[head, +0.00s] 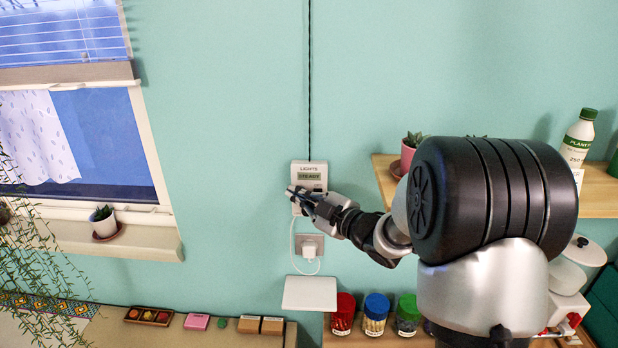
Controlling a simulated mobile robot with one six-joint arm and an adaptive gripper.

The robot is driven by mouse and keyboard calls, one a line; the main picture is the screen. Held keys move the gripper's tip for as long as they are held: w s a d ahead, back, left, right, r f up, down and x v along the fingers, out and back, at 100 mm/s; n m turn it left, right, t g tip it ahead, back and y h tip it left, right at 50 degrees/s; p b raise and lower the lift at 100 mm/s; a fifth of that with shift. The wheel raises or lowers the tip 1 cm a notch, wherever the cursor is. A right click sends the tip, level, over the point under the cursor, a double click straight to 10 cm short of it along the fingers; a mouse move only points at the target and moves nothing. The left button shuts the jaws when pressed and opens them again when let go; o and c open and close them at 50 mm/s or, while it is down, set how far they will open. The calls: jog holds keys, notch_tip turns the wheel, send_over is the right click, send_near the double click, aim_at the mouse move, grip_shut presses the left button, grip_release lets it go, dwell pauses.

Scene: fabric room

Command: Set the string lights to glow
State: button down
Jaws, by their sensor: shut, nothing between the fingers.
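The light controller (309,168) is a small white box on the teal wall, marked LIGHTS. Its little display appears to read STEADY. A dark cord (310,80) runs from its top straight up the wall, and the string lights themselves are not in view. A white cable leads from the box down to a plug (309,250) in a wall socket. My gripper (292,192) is shut and empty in front of the lower part of the box. It hides that part, and I cannot tell whether the fingertips touch it.
A wooden shelf (598,198) at right bears a potted succulent (411,148) and a plant-food bottle (578,142). A small white ledge (309,293) sits below the socket, near several lidded jars (375,313). A window with a potted plant (103,220) is at left. The wall between is clear.

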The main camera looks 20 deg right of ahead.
dwell(0.3)
jog(key=shift+s+a+b, duration=0.15)
jog(key=shift+s+b, duration=0.25)
jog(key=shift+s, duration=0.1)
jog(key=s+a+b, duration=0.2)
jog(key=s, duration=0.3)
jog(key=shift+s, duration=0.35)
dwell(0.5)
